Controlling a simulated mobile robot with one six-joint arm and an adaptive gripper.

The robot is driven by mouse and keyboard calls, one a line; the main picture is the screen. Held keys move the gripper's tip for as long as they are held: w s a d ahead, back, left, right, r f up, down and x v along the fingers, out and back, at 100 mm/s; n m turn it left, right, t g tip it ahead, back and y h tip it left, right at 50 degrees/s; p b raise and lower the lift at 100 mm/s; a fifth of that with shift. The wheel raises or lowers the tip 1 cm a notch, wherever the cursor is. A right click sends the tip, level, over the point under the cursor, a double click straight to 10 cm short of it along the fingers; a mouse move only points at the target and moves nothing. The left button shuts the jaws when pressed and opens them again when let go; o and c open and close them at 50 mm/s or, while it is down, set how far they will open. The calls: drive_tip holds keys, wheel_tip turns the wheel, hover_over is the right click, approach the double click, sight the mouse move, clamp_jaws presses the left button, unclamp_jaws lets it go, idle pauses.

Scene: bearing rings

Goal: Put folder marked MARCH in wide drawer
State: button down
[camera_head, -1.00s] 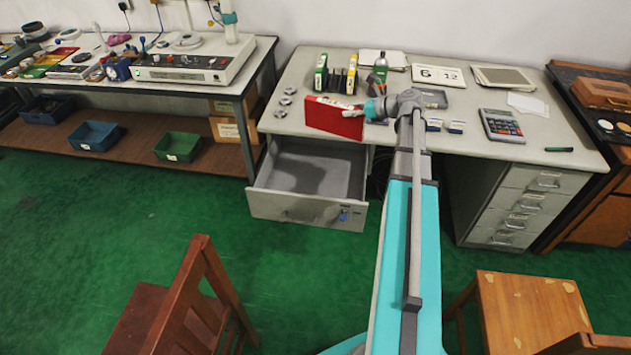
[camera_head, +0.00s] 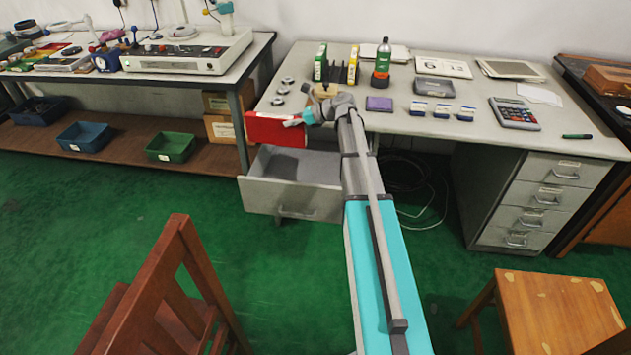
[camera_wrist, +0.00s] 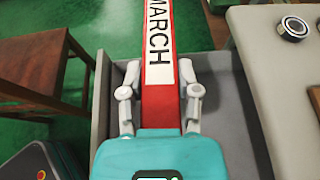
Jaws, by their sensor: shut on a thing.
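The red folder (camera_head: 274,130) has a white label reading MARCH, which shows on its spine (camera_wrist: 160,50) in the wrist view. My gripper (camera_head: 297,122) is shut on the folder, with one finger on each side of the spine in the wrist view (camera_wrist: 161,95). The wide drawer (camera_head: 292,203) is pulled out under the left end of the desk. The folder is held above the drawer, near its left back part in the head view. In the wrist view the drawer's grey wall (camera_wrist: 98,100) shows beside and below the folder. Part of the drawer's inside is hidden by my arm.
The grey desk (camera_head: 400,120) carries upright binders (camera_head: 320,63), a bottle (camera_head: 382,62), a calculator (camera_head: 514,113) and several bearing rings (camera_head: 282,90). A side bench (camera_head: 130,75) stands close at left. Wooden chairs (camera_head: 180,280) stand in front on the green floor.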

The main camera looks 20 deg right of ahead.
sight(306, 144)
drive_tip(key=shift+n+g, duration=0.4)
drive_tip(key=b+x, duration=0.1)
drive_tip(key=x, duration=0.1)
drive_tip(key=f+b+x, duration=0.1)
drive_tip(key=x, duration=0.2)
drive_tip(key=b+x, duration=0.1)
drive_tip(key=x, duration=0.1)
drive_tip(key=shift+s+f, duration=0.2)
drive_tip(key=shift+f, duration=0.2)
drive_tip(key=shift+s+b, duration=0.1)
drive_tip(key=shift+b, duration=0.2)
drive_tip(key=s+d+f+b, duration=0.1)
drive_tip(key=d, duration=0.1)
drive_tip(key=s+d+f+b, duration=0.2)
drive_tip(key=d, duration=0.1)
drive_tip(key=s+d+f+b, duration=0.1)
drive_tip(key=s+d, duration=0.1)
drive_tip(key=shift+s+d+f+b, duration=0.2)
drive_tip(key=shift+d+f+b, duration=0.1)
drive_tip(key=shift+f+b, duration=0.1)
drive_tip(key=d+f+b, duration=0.1)
drive_tip(key=s+d+f+b, duration=0.2)
drive_tip(key=f+b, duration=0.1)
drive_tip(key=shift+s+f, duration=0.1)
drive_tip(key=shift+s+d+f+b, duration=0.1)
drive_tip(key=shift+d+f+b, duration=0.05)
drive_tip(key=shift+f+b, duration=0.9)
drive_tip(key=shift+s+d+f+b, duration=0.1)
drive_tip(key=shift+d+f+b, duration=0.05)
drive_tip(key=shift+f+b, duration=0.85)
